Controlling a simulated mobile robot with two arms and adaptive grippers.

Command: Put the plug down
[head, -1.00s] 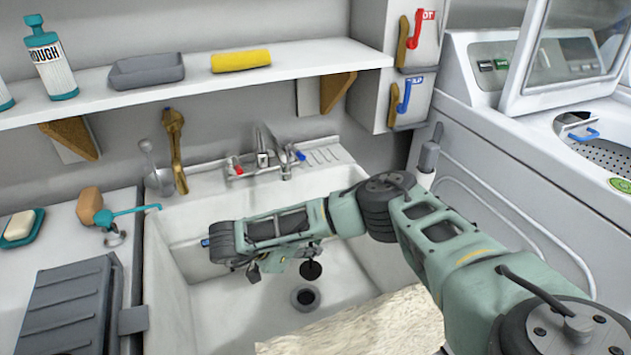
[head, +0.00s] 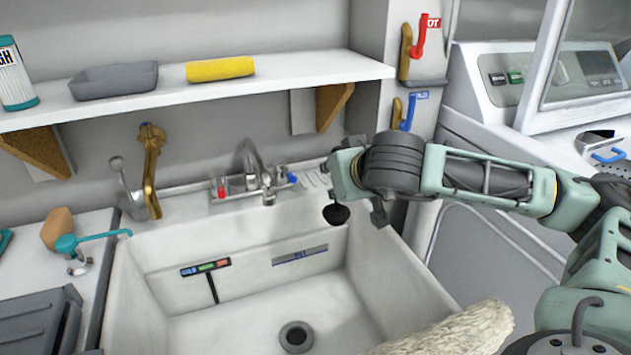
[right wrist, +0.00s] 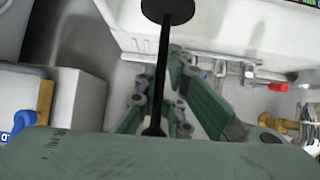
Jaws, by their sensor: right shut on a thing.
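The plug is a black disc on a thin dark stem; in the head view the plug (head: 336,214) hangs below my right gripper (head: 350,192), and it also shows large at the top of the right wrist view (right wrist: 168,8). My right gripper is shut on the plug and hides part of it. It is at the back right corner of the sink (head: 165,335), near the rim. I cannot tell whether the plug touches the rim. The drain (head: 296,337) is open at the bottom of the sink. My left gripper is not in view.
The faucet (head: 252,160) with red and blue taps stands at the sink's back, left of the gripper. A shelf (head: 300,72) with a yellow roll (head: 220,68) and grey tray (head: 114,80) overhangs behind. A pale rough object (head: 450,330) lies at the front right.

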